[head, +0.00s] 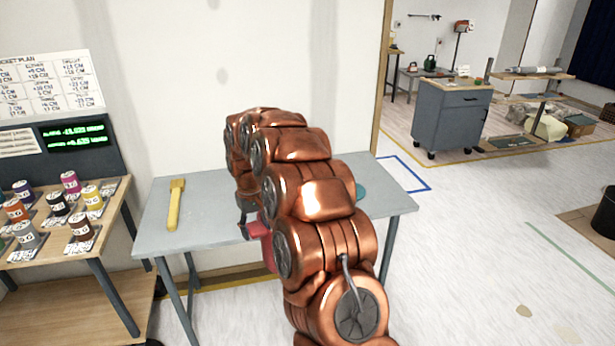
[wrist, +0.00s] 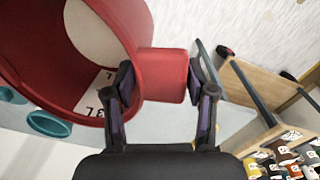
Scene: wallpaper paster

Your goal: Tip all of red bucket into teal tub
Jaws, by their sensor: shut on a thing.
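The red bucket (wrist: 30,45) fills the left of the wrist view, its open mouth showing a pale round surface inside; I cannot tell whether that is contents or its bottom. A white label is on it. My gripper (wrist: 161,78) is shut on the bucket's red block-like handle, one finger on each side. In the head view a red part of the bucket (head: 262,236) shows beside my arm, near the table's front edge. The teal tub (head: 361,191) is mostly hidden behind my arm on the table's right. Teal also shows in the wrist view (wrist: 48,124), beyond the bucket.
The grey table (head: 205,205) bears a yellow brush (head: 175,204) at its left. A wooden stand (head: 75,240) with several labelled cans is to the left. A wall closes the back. Open floor (head: 480,250) lies to the right, with a grey cabinet (head: 452,118) farther off.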

